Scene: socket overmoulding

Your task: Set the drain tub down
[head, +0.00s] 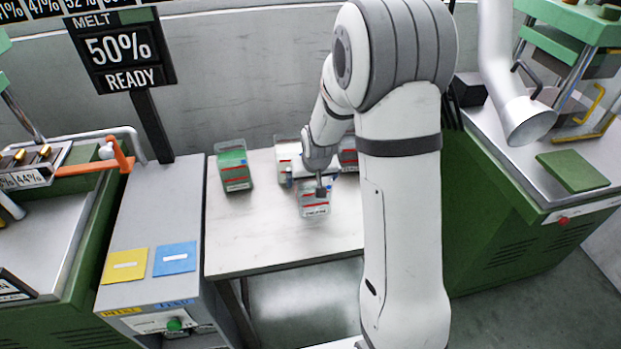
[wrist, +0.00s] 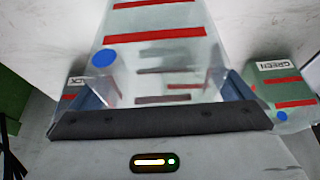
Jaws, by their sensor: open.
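A clear, see-through tub (head: 314,208) with red stripes and a white label stands on the pale table; I take it for the drain tub, but its label is too small to read. My gripper (head: 321,187) is right at its top. In the wrist view the clear tub (wrist: 155,22), with two red bands and a blue dot, lies between and beyond the fingers of my gripper (wrist: 162,88). The jaws are open, one finger on each side. Whether a finger touches the tub cannot be told.
A green-filled tub (head: 233,170) stands left on the table (head: 270,245); it shows at right in the wrist view (wrist: 285,92). Other tubs are partly hidden behind my arm. The table's front is clear. A grey cabinet (head: 150,215) with yellow and blue plates adjoins at left.

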